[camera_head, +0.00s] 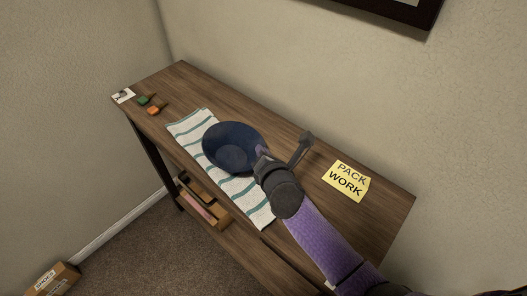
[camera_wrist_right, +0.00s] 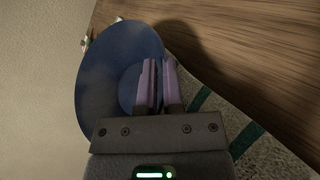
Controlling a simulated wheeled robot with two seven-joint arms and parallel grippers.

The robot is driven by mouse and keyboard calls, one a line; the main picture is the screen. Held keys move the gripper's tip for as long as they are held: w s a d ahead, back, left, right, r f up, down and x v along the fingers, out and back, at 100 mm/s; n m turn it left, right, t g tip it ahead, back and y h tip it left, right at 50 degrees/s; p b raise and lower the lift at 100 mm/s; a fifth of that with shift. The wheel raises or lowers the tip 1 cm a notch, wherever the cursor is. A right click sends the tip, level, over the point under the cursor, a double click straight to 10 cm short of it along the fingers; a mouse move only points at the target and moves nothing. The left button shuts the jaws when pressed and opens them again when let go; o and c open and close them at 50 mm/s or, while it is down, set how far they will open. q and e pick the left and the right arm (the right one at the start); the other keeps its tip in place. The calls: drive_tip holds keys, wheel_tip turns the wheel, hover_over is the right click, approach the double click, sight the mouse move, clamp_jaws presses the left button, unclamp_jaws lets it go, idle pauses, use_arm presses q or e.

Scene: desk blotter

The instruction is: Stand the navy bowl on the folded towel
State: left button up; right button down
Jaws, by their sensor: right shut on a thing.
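The navy bowl (camera_head: 232,146) is over the striped folded towel (camera_head: 188,126) in the head view. It also fills the left middle of the right wrist view (camera_wrist_right: 105,75). My right gripper (camera_head: 259,152) is shut on the bowl's near right side. Its fingers (camera_wrist_right: 159,84) show close together at the bowl in the wrist view. The towel is white with green stripes and lies along the tabletop; its middle is hidden by the bowl and my arm. I cannot tell whether the bowl touches the towel. My left gripper is not in view.
A yellow "PACK WORK" note (camera_head: 346,181) lies right of my gripper on the wooden table (camera_head: 385,205). Small green (camera_head: 144,100) and orange (camera_head: 154,110) items and a white card (camera_head: 123,96) are at the far left end. A wall stands behind.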

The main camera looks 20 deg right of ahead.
drive_tip(key=c, duration=0.8)
unclamp_jaws()
drive_tip(key=shift+f, duration=0.35)
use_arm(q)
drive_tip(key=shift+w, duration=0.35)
use_arm(e)
drive_tip(key=shift+o, duration=0.2)
drive_tip(key=shift+r, duration=0.1)
drive_tip(key=shift+r+p, duration=0.3)
drive_tip(key=shift+r, duration=0.1)
drive_tip(key=s+r+p, duration=0.1)
drive_tip(key=s+p, duration=0.1)
drive_tip(key=shift+s+r, duration=0.3)
drive_tip(key=shift+r, duration=0.1)
drive_tip(key=p+v, duration=0.2)
drive_tip(key=v, duration=0.6)
drive_tip(key=shift+s, duration=0.55)
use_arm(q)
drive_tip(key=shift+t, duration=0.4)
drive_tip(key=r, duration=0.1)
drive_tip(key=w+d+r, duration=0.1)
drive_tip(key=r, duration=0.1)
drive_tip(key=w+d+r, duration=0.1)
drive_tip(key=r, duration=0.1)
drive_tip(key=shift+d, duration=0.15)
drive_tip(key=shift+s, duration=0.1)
